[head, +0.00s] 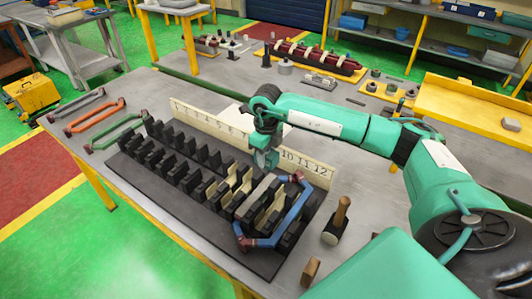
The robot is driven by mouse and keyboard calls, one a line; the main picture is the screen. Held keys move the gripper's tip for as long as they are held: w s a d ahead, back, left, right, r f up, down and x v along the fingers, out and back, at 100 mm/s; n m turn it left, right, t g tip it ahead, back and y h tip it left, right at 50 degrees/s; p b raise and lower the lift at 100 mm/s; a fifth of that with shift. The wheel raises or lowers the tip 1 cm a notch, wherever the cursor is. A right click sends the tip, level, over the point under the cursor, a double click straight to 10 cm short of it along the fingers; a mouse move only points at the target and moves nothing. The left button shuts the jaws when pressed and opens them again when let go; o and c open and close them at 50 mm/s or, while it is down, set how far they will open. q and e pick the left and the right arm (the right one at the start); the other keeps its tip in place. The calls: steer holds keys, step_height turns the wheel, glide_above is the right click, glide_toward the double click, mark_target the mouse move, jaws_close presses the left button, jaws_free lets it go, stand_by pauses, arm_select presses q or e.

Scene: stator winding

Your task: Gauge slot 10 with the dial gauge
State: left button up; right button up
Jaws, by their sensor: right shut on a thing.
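The black stator block (145,168) lies on the bench with rows of dark teeth and slots. Cream liners (246,180) sit in several slots toward its right end. A blue coil (292,218) lies across the right end. Behind the block stands a cream number strip (205,117); numbers 10 to 12 show right of my gripper. My right gripper (265,160) is above the back row of teeth, in front of the strip near 10. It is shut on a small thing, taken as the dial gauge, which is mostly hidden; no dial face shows. My left gripper is out of view.
Grey, orange (95,116) and green (120,132) coils lie left of the block. A wooden-handled mallet (338,220) and a small wooden block (311,271) are at the front right. Red-wound parts (312,56) and small fittings stand on the bench behind.

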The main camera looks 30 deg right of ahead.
mark_target(266, 172)
steer(key=shift+f+b, duration=0.65)
steer(key=shift+f, duration=1)
steer(key=shift+f+b, duration=1.6)
steer(key=shift+f, duration=0.5)
steer(key=o, duration=1.1)
steer(key=shift+c, duration=0.2)
step_height(266, 172, up, 13)
steer(key=b, duration=0.4)
steer(key=shift+f, duration=0.1)
steer(key=shift+r, duration=0.55)
